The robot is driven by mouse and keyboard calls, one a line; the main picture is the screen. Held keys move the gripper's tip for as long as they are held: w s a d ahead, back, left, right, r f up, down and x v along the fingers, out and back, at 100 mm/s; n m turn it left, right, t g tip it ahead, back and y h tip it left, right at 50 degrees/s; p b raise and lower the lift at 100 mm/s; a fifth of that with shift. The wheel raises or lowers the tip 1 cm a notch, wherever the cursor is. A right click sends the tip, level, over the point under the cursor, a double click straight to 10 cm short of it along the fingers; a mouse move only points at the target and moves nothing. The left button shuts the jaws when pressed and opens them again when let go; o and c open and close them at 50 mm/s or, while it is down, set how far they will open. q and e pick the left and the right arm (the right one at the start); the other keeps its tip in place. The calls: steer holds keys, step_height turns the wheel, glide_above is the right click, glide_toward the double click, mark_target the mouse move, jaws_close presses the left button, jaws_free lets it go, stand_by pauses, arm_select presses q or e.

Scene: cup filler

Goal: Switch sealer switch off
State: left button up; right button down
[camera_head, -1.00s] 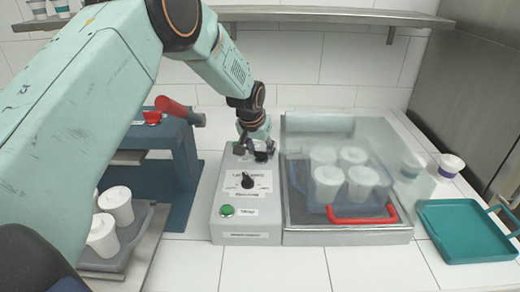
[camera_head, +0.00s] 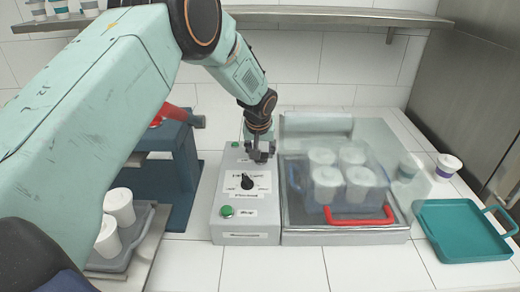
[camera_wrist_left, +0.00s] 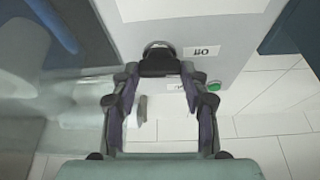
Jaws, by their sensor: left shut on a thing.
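The grey sealer control box (camera_head: 230,221) stands left of the sealing tray. On its sloped face are a black knob (camera_head: 247,182) and a green button (camera_head: 227,211). My left gripper (camera_head: 262,155) is at the box's back right, beyond the knob and apart from it. In the left wrist view, my left gripper (camera_wrist_left: 160,74) is shut on a small dark part, seemingly the sealer switch (camera_wrist_left: 160,57), near a white label (camera_wrist_left: 202,51). The fingers hide most of it, so its setting is unclear. My right gripper is not in view.
A sealer tray with a red handle (camera_head: 360,221) holds several white cups under a clear cover, right beside the box. A teal tray (camera_head: 462,232) lies at right. A blue stand with a red lever (camera_head: 172,115) and a tray of cups (camera_head: 143,231) are at left.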

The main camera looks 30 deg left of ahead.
arm_select(q)
steer(key=shift+n, duration=0.5)
steer(key=o, duration=1.1)
steer(key=shift+w+f, duration=0.15)
steer(key=shift+o, duration=0.2)
steer(key=shift+r, duration=0.2)
steer(key=v, duration=1.1)
steer(key=shift+d+r, duration=0.25)
steer(key=shift+r, duration=0.05)
